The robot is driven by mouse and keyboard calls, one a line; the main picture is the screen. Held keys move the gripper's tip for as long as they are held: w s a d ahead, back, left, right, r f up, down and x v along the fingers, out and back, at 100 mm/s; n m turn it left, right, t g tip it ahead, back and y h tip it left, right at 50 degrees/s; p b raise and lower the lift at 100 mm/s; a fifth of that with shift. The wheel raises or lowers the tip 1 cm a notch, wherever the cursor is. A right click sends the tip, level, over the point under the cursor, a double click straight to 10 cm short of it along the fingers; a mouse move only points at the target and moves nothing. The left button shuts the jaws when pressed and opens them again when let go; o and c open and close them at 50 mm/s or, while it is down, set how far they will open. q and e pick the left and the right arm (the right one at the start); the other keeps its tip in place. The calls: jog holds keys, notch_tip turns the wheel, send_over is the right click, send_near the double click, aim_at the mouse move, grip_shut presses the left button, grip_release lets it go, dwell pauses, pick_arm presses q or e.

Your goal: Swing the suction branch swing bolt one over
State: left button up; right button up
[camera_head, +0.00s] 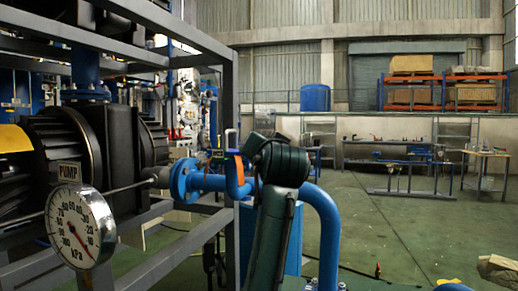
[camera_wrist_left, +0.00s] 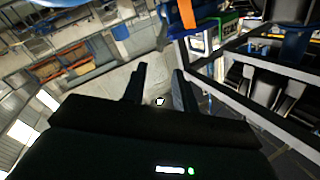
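The blue suction branch pipe (camera_head: 208,182) runs right from a blue bolted flange (camera_head: 183,180) beside the frame. A small orange-red part (camera_head: 239,168) stands on it, next to a blue curved piece (camera_head: 235,184). I cannot pick out the swing bolts for certain. My dark left arm rises just right of these parts and hides what is behind it; its fingers are not clear in the head view. In the left wrist view my left gripper (camera_wrist_left: 160,77) is open, with nothing seen between its fingers. An orange strip (camera_wrist_left: 187,14) on a blue part is beyond them, at the top.
A grey steel frame (camera_head: 231,105) holds the dark pump on the left. A round pressure gauge (camera_head: 81,229) stands in front of it. A thick blue pipe (camera_head: 328,225) bends down right of my arm. The green floor (camera_head: 400,230) at right is mostly open, with workbenches farther back.

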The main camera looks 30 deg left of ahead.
pick_arm(q)
jog(key=p+x, duration=0.1)
jog(key=x, duration=0.9)
grip_shut()
